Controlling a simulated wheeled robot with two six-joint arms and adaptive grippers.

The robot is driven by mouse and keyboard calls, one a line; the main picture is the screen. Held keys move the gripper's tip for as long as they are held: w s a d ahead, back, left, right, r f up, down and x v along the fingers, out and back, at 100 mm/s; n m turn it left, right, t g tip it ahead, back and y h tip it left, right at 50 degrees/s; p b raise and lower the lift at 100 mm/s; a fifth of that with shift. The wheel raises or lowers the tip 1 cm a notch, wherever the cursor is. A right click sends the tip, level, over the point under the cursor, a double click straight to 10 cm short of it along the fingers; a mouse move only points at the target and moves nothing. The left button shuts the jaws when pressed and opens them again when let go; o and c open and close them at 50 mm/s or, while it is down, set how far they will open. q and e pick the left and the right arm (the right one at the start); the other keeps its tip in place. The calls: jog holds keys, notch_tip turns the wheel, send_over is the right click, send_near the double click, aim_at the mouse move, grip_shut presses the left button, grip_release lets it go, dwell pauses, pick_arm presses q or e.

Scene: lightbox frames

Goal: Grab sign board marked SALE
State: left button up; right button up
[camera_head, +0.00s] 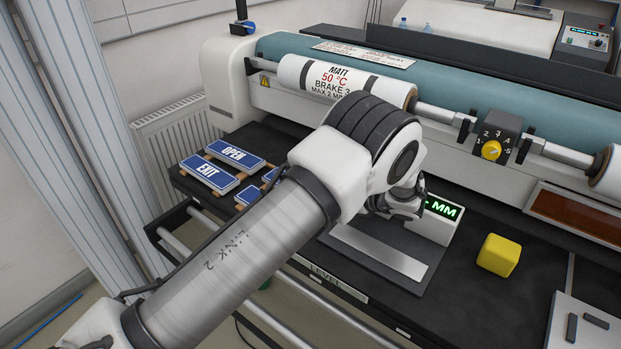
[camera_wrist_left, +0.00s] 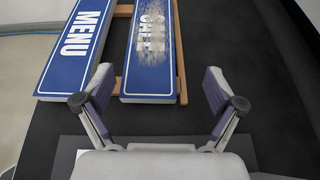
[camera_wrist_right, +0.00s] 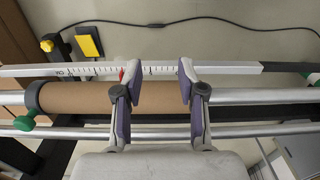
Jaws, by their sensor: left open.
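In the left wrist view a blue sign board (camera_wrist_left: 150,75) with badly scuffed white lettering lies on wooden slats. Its word is partly worn away and I cannot read it surely as SALE. A blue MENU board (camera_wrist_left: 75,50) lies to its left. My left gripper (camera_wrist_left: 158,78) is open and empty, its fingers at either side of the scuffed board's near end; whether they touch it I cannot tell. In the head view my left gripper (camera_head: 400,203) is mostly hidden by its own arm. My right gripper (camera_wrist_right: 156,78) is open over a brown roll and a white ruler bar.
Blue OPEN (camera_head: 234,154) and EXIT (camera_head: 207,174) boards lie on slats at the left of the black table; other boards are partly hidden by my arm. A yellow cube (camera_head: 498,255) and a display (camera_head: 441,208) stand right. The laminator rollers (camera_head: 345,82) are behind.

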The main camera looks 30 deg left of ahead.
pick_arm(q)
jog(key=shift+s+a+r, duration=0.1)
jog(key=shift+s+a, duration=0.2)
jog(key=shift+a, duration=0.35)
jog(key=shift+s+a+r, duration=0.1)
jog(key=shift+s+a, duration=0.2)
jog(key=shift+a, duration=0.3)
jog(key=p+x, duration=0.1)
jog(key=x, duration=0.1)
jog(key=p+x, duration=0.1)
jog(key=x, duration=0.2)
jog(key=shift+w+a+f, duration=0.1)
jog(key=shift+w+a, duration=0.1)
jog(key=shift+w, duration=0.05)
jog(key=shift+s+a, duration=0.1)
jog(key=shift+a, duration=0.05)
jog(key=shift+c, duration=1)
jog(key=c, duration=1.1)
pick_arm(e)
jog(key=shift+s+a+r, duration=0.1)
jog(key=shift+s+r, duration=0.15)
jog(key=shift+r, duration=0.4)
jog(key=shift+s+a+r, duration=0.1)
jog(key=shift+s+r, duration=0.1)
jog(key=shift+r, duration=0.4)
